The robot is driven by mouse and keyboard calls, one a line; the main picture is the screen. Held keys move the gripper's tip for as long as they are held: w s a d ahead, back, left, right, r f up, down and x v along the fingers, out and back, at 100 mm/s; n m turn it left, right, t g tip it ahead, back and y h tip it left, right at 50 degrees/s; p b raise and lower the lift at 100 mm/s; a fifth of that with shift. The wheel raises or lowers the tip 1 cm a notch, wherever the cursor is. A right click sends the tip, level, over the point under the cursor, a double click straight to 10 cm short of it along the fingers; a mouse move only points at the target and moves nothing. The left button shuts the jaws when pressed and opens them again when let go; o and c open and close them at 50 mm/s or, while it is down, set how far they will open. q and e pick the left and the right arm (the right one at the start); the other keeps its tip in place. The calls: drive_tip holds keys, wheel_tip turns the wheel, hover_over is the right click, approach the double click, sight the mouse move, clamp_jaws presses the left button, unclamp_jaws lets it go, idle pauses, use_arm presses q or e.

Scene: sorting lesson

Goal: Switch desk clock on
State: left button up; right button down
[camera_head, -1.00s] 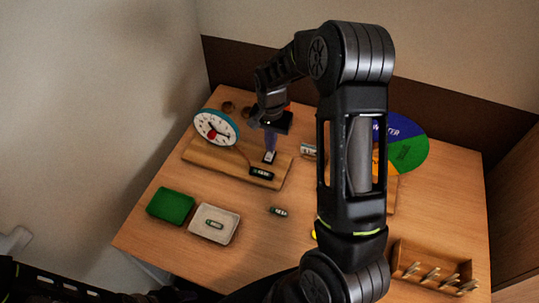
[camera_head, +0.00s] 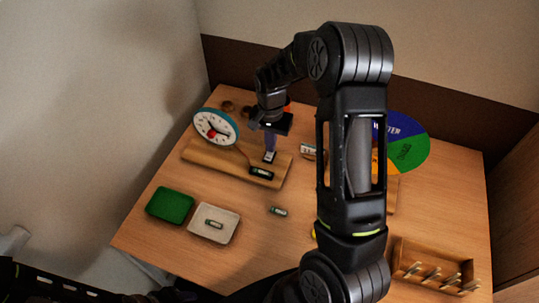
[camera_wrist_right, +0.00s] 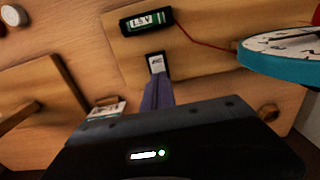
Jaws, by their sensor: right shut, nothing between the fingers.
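The desk clock (camera_head: 215,126) has a white face, a teal rim and a red spot near its middle. It stands at the left end of a wooden board (camera_head: 205,156); its rim also shows at the right of the wrist view (camera_wrist_right: 270,68). A dark holder with a 1.5 V battery (camera_wrist_right: 147,21) lies on the board, with a red wire toward the clock. A small black-and-white switch (camera_wrist_right: 156,62) sits beside it. My right gripper (camera_head: 270,151) is shut and empty, its purple fingertips at the switch; contact is unclear. My left gripper is out of view.
A green tray (camera_head: 170,204) and a white tray (camera_head: 201,232) holding a battery (camera_head: 214,224) stand at front left. A loose battery (camera_head: 279,211) lies nearby. A coloured wheel (camera_head: 408,151) and a wooden peg rack (camera_head: 409,256) are at right.

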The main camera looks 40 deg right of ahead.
drive_tip(key=shift+f+b, duration=0.3)
drive_tip(key=shift+f, duration=0.2)
drive_tip(key=shift+r+p, duration=2.45)
drive_tip(key=shift+r, duration=1.1)
